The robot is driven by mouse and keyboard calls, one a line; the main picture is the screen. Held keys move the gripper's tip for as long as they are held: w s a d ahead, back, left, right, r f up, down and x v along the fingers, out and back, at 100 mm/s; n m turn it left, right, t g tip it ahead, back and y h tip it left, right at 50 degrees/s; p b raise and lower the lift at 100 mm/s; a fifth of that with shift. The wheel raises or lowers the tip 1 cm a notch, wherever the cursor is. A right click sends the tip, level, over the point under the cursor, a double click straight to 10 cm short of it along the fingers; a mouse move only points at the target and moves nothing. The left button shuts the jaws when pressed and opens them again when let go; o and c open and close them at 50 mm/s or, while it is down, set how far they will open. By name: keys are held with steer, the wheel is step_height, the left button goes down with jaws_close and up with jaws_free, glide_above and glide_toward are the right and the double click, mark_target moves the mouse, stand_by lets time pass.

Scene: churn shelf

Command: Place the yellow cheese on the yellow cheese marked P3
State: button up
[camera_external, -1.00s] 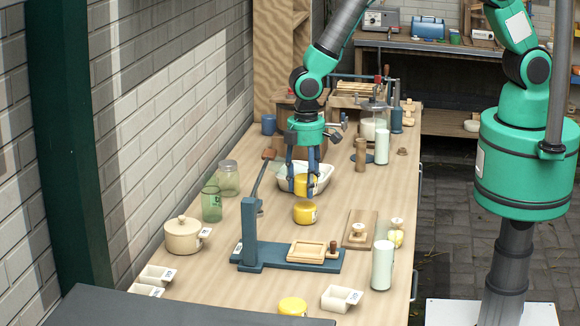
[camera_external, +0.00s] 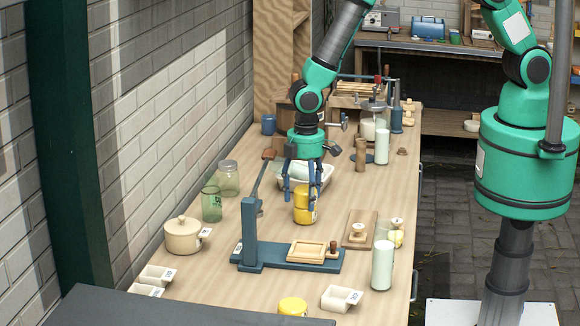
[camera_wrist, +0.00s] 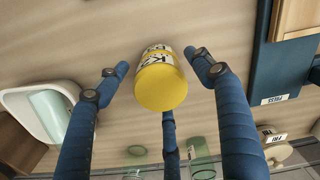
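Two yellow cheeses stand stacked on the wooden table. The upper yellow cheese (camera_external: 303,189) sits on the lower yellow cheese (camera_external: 304,215), and no clear gap shows between them. In the wrist view the yellow top (camera_wrist: 161,90) faces me, with a white label with dark letters on its side; I cannot read P3 on it. My gripper (camera_external: 300,198) is around the stack with its blue fingers spread. In the wrist view my gripper (camera_wrist: 157,62) shows a clear gap on the left of the cheese and a narrow one on the right. The fingers partly hide the stack in the external view.
A white tub (camera_external: 322,174) stands just behind the stack. A blue press (camera_external: 285,255) with a tall post stands in front. Another yellow cheese (camera_external: 292,306) is at the near edge. Green jars (camera_external: 212,204) stand left, and a wooden board (camera_external: 352,237) lies right.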

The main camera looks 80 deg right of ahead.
mark_target(306, 189)
steer(key=shift+r, duration=0.2)
step_height(306, 189, up, 12)
steer(key=shift+b, duration=0.35)
stand_by(0.6)
stand_by(0.5)
